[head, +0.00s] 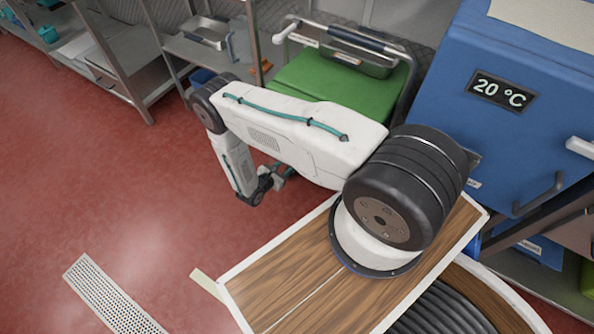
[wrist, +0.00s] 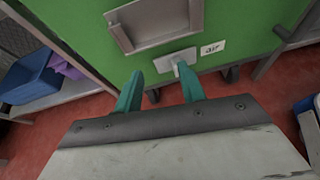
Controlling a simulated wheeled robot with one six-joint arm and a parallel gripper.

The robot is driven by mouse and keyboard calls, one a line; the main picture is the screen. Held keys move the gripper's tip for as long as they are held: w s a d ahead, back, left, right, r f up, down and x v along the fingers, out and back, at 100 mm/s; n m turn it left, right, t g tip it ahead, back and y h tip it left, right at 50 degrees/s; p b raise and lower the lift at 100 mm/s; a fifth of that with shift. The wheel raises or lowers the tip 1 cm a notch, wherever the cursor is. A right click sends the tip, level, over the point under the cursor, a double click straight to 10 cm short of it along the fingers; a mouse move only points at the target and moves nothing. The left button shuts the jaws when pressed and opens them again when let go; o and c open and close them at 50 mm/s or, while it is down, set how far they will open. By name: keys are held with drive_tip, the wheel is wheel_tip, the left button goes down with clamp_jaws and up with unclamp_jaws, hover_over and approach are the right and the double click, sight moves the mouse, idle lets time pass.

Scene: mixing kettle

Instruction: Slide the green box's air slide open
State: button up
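The green box (head: 340,88) stands at the top middle of the head view, partly hidden behind my arm. In the wrist view its green front (wrist: 250,22) fills the top. The air slide (wrist: 165,62) is a small light grey plate low on that front, with a small knob and an "air" label (wrist: 211,48) to its right. My gripper (wrist: 160,70) has two teal fingers spread apart with nothing between them. The right fingertip overlaps the knob in the picture; I cannot tell whether they touch. In the head view my gripper (head: 272,182) hangs low before the box, its fingers partly hidden.
A grey framed door (wrist: 155,22) sits above the slide. A blue bin (wrist: 30,78) with purple cloth is on a shelf at left. A blue cabinet (head: 520,100) reading 20 °C stands right of the box. Red floor (head: 130,170) at left is clear.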

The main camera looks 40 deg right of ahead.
drive_tip(key=d+f+n, duration=0.1)
drive_tip(key=d+f, duration=0.6)
drive_tip(key=shift+s+f+t, duration=0.2)
drive_tip(key=shift+s+t, duration=0.05)
drive_tip(key=shift+t, duration=0.05)
clamp_jaws()
